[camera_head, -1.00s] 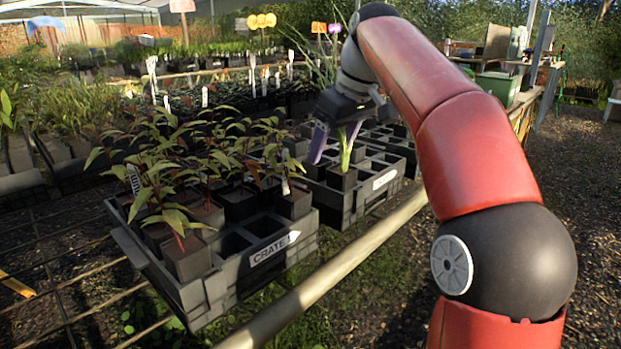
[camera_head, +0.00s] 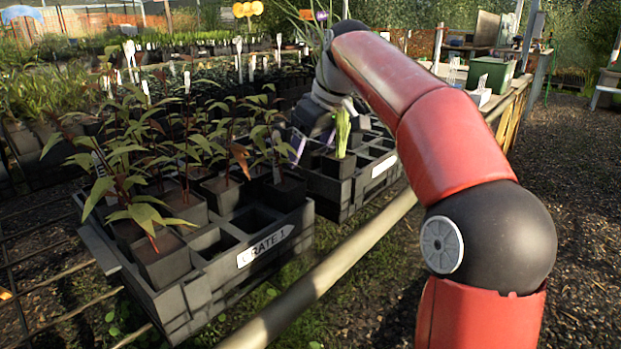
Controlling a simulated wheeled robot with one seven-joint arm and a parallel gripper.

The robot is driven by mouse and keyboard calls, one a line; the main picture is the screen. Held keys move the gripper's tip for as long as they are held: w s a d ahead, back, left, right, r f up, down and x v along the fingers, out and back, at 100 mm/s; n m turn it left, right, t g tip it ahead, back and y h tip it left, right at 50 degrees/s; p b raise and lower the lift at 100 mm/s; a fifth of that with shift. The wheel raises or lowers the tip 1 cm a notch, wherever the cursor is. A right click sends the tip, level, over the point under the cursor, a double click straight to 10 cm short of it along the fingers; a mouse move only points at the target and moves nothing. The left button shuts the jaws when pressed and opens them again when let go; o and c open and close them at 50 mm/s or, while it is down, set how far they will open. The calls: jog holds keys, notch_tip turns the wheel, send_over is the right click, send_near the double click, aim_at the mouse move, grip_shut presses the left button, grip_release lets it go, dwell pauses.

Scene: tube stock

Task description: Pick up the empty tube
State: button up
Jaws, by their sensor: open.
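My gripper (camera_head: 313,145) is over the farther black crate (camera_head: 345,208), with purple fingers pointing down. It is open. One finger shows at its left; the other is mostly hidden. A dark square tube (camera_head: 338,166) with a thick green stalk stands in this crate, close to the right of the fingers in the picture. Whether they touch it cannot be told. I cannot tell for sure which tube is the empty one.
A pale rail (camera_head: 345,262) runs along the front of both crates. Rows of potted plants with white tags fill the bench behind. A green box (camera_head: 490,74) stands on a bench at the back right. Gravel ground (camera_head: 575,200) at right is open.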

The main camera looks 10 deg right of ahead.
jog(key=c, duration=1.3)
jog(key=shift+r, duration=0.1)
